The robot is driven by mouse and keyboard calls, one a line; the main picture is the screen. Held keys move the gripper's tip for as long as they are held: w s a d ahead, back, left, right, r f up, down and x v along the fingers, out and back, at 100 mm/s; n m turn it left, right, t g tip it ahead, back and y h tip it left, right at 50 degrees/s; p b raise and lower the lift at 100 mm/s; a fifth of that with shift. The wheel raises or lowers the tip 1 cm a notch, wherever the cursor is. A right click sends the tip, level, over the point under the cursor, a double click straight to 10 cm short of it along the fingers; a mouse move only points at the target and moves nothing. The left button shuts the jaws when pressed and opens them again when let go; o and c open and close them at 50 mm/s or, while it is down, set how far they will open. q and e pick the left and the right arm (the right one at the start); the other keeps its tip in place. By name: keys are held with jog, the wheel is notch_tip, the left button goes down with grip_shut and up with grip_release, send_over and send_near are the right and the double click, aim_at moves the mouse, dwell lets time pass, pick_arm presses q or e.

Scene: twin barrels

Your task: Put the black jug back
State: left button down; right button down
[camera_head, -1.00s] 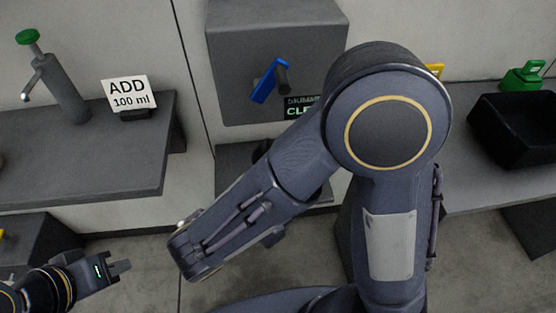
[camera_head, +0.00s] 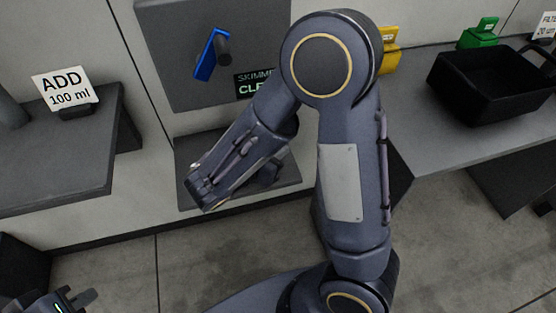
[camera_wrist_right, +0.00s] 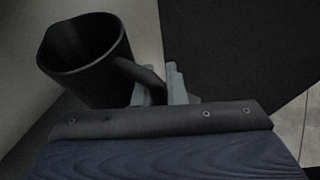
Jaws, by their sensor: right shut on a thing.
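The black jug (camera_wrist_right: 85,60) shows in the right wrist view at the upper left, with its open mouth visible and its inside dark. My right gripper (camera_wrist_right: 158,88) is shut on the jug's handle (camera_wrist_right: 138,76). In the head view my right arm spans the middle, and its forearm hides the right gripper and the jug, so I cannot make them out there. My left gripper (camera_head: 82,298) is at the bottom left corner of the head view, partly cut off and away from the shelves. Its finger gap is not clear.
A grey skimmer box (camera_head: 175,85) with a blue lever (camera_head: 211,55) hangs above a low ledge (camera_head: 190,160). An "ADD 100 ml" sign (camera_head: 64,88) stands on the left shelf (camera_head: 55,150). On the right counter (camera_head: 440,150) are a black bin (camera_head: 490,95), yellow (camera_head: 390,55) and green (camera_head: 480,35) items.

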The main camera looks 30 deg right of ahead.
jog(key=shift+w+d+f, duration=0.25)
jog(key=shift+d+f, duration=0.05)
jog(key=shift+f, duration=0.2)
jog(key=shift+w+d+f+b, duration=0.1)
jog(key=shift+f+b, duration=0.7)
jog(key=shift+f, duration=0.8)
jog(key=shift+f, duration=0.15)
jog(key=c, duration=1.5)
grip_release()
